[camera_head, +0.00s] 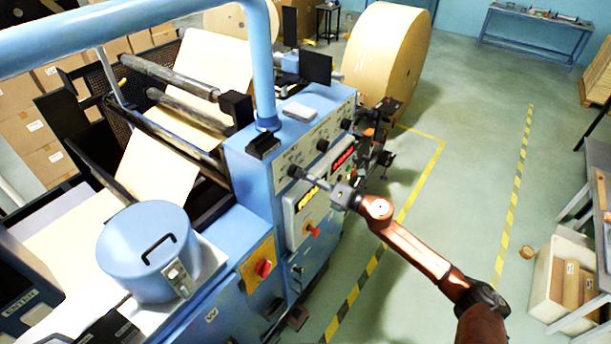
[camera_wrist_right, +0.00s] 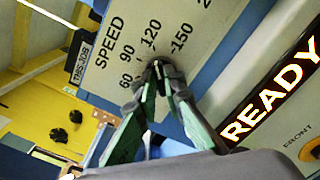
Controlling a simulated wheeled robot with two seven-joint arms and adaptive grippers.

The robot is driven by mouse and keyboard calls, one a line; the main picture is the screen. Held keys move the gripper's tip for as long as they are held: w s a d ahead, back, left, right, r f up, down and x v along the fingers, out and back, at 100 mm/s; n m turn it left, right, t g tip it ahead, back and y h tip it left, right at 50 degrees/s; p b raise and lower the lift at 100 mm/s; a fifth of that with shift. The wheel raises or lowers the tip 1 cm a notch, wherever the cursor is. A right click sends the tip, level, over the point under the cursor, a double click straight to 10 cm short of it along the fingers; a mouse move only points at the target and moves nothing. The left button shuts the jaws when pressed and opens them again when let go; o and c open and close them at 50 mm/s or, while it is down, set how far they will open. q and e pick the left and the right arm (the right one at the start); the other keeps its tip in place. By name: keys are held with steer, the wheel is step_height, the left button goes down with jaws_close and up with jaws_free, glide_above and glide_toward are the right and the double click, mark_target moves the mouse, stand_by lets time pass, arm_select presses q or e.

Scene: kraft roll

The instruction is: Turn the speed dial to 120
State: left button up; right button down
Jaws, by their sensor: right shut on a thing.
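The speed dial (camera_wrist_right: 157,66) is a small dark knob on the machine's pale control panel (camera_wrist_right: 190,20). In the head view the dial (camera_head: 295,171) is at the panel's left end. In the wrist view, the word SPEED and the marks 60, 90, 120 and 150 curve around it. My right gripper (camera_wrist_right: 160,76) is shut on the dial, with its green-sided fingers on either side of it. The right gripper (camera_head: 306,177) also reaches the dial from the right in the head view. The fingers partly hide the dial, and I cannot tell which mark it points to.
Other dark knobs (camera_head: 322,145) sit along the panel. A lit READY display (camera_wrist_right: 268,92) is beside the dial. Open floor (camera_head: 470,150) lies right of the machine.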

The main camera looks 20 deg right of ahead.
steer(key=c, duration=2)
jaws_free()
steer(key=shift+d, duration=0.1)
steer(key=v, duration=1.2)
